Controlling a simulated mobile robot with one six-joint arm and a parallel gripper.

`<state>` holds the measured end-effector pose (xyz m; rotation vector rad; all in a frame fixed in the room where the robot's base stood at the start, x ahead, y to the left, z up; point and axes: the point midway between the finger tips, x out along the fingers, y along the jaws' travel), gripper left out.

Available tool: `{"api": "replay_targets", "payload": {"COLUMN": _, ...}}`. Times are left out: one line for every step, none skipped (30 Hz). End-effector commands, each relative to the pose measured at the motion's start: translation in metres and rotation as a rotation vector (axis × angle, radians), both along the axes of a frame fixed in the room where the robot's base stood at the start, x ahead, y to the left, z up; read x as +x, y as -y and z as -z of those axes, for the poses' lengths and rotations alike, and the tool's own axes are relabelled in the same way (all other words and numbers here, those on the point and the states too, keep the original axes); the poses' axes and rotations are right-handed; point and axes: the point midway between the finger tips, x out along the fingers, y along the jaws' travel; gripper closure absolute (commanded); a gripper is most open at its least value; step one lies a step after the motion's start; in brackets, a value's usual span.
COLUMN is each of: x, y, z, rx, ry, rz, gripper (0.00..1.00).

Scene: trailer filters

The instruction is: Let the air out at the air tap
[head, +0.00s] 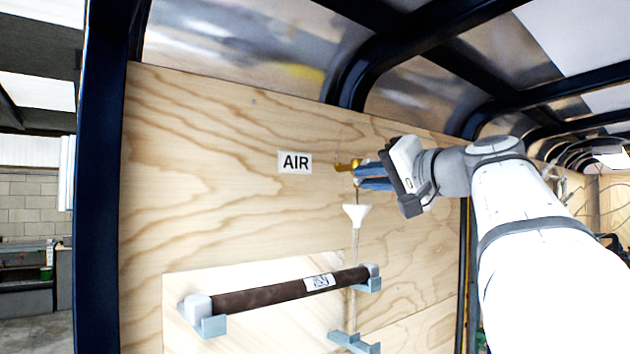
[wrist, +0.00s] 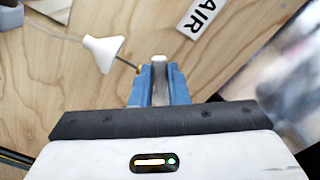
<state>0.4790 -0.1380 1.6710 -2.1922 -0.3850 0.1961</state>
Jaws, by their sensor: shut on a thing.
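The air tap (head: 344,166), a small brass-coloured fitting, sits on the plywood wall just right of the AIR label (head: 295,162). My gripper (head: 366,177) has its blue fingers at the tap, shut on part of it. In the wrist view the fingers (wrist: 159,86) are close together, with a pale tip between them and a bit of brass at their left. Most of the tap is hidden by the fingers. A thin spout runs down from the tap to a white funnel (head: 356,214), which also shows in the wrist view (wrist: 104,50).
Below, a dark brown filter tube (head: 285,293) with pale end caps lies on grey-blue brackets (head: 214,327). A pale hose (head: 353,265) runs down from the funnel behind the tube's right end. Dark blue frame posts (head: 97,200) stand at the left.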

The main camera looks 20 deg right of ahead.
Motion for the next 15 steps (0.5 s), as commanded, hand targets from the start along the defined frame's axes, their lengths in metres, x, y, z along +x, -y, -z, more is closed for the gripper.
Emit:
{"api": "replay_targets", "payload": {"x": -0.002, "y": -0.001, "z": -0.007, "rx": 0.040, "ry": -0.005, "rz": 0.005, "gripper": 1.00}}
{"api": "replay_targets", "payload": {"x": -0.002, "y": -0.002, "z": -0.008, "rx": 0.066, "ry": -0.015, "rz": 0.005, "gripper": 1.00}}
{"api": "replay_targets", "payload": {"x": -0.002, "y": -0.002, "z": -0.010, "rx": 0.103, "ry": -0.027, "rz": 0.005, "gripper": 1.00}}
{"api": "replay_targets", "payload": {"x": -0.002, "y": -0.003, "z": -0.011, "rx": 0.129, "ry": -0.037, "rz": 0.005, "gripper": 1.00}}
{"api": "replay_targets", "payload": {"x": -0.002, "y": -0.003, "z": -0.012, "rx": 0.155, "ry": -0.047, "rz": 0.005, "gripper": 1.00}}
{"api": "replay_targets", "payload": {"x": -0.003, "y": -0.004, "z": -0.013, "rx": 0.191, "ry": -0.060, "rz": 0.005, "gripper": 1.00}}
{"api": "replay_targets", "payload": {"x": -0.003, "y": -0.004, "z": -0.014, "rx": 0.216, "ry": -0.069, "rz": 0.005, "gripper": 1.00}}
{"api": "replay_targets", "payload": {"x": -0.003, "y": -0.005, "z": -0.015, "rx": 0.242, "ry": -0.078, "rz": 0.005, "gripper": 1.00}}
{"api": "replay_targets", "payload": {"x": -0.003, "y": -0.005, "z": -0.016, "rx": 0.276, "ry": -0.090, "rz": 0.005, "gripper": 1.00}}
{"api": "replay_targets", "payload": {"x": -0.003, "y": -0.005, "z": -0.017, "rx": 0.300, "ry": -0.099, "rz": 0.005, "gripper": 1.00}}
{"api": "replay_targets", "payload": {"x": -0.003, "y": -0.005, "z": -0.018, "rx": 0.325, "ry": -0.107, "rz": 0.005, "gripper": 1.00}}
{"api": "replay_targets", "payload": {"x": -0.003, "y": -0.006, "z": -0.019, "rx": 0.355, "ry": -0.118, "rz": 0.005, "gripper": 1.00}}
{"api": "replay_targets", "payload": {"x": -0.003, "y": -0.006, "z": -0.019, "rx": 0.377, "ry": -0.127, "rz": 0.005, "gripper": 1.00}}
{"api": "replay_targets", "payload": {"x": -0.003, "y": -0.006, "z": -0.020, "rx": 0.398, "ry": -0.134, "rz": 0.005, "gripper": 1.00}}
{"api": "replay_targets", "payload": {"x": -0.003, "y": -0.006, "z": -0.021, "rx": 0.425, "ry": -0.144, "rz": 0.005, "gripper": 1.00}}
